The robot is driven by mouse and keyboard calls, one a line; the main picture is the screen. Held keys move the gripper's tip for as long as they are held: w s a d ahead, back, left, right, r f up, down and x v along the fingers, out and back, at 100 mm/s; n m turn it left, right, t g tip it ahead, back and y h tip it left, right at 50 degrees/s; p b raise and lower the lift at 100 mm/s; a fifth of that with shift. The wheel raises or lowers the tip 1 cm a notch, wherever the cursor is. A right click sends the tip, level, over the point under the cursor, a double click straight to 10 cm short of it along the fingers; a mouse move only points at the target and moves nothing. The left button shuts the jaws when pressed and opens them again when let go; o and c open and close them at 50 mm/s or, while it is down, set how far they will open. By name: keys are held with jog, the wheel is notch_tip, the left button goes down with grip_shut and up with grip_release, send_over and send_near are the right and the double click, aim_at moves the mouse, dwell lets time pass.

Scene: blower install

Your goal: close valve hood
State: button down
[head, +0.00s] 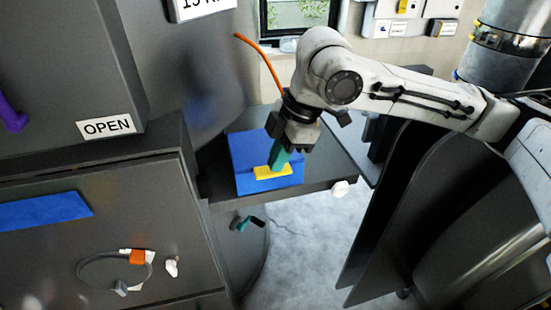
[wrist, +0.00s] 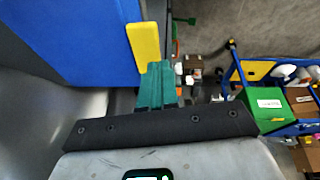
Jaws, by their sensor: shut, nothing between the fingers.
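A blue panel (head: 246,150), which may be the valve hood, sits on the dark shelf in the head view. A yellow tab (head: 262,174) lies at its front part. My gripper (head: 278,164) points down over the panel, its teal fingers shut and empty, at or just above the yellow tab. In the wrist view the blue panel (wrist: 70,35) fills the upper left and the yellow tab (wrist: 144,48) stands out from its edge. The gripper's teal fingertips (wrist: 160,70) are together close beside the tab; I cannot tell whether they touch it.
A dark cabinet with an "OPEN" label (head: 107,127) stands at left. A blue rack with a green box (wrist: 268,108) is at right.

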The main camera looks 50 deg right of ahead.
jog(key=shift+s+a+r, duration=0.1)
jog(key=shift+r, duration=0.05)
jog(key=v, duration=1)
jog(key=shift+r+p, duration=0.3)
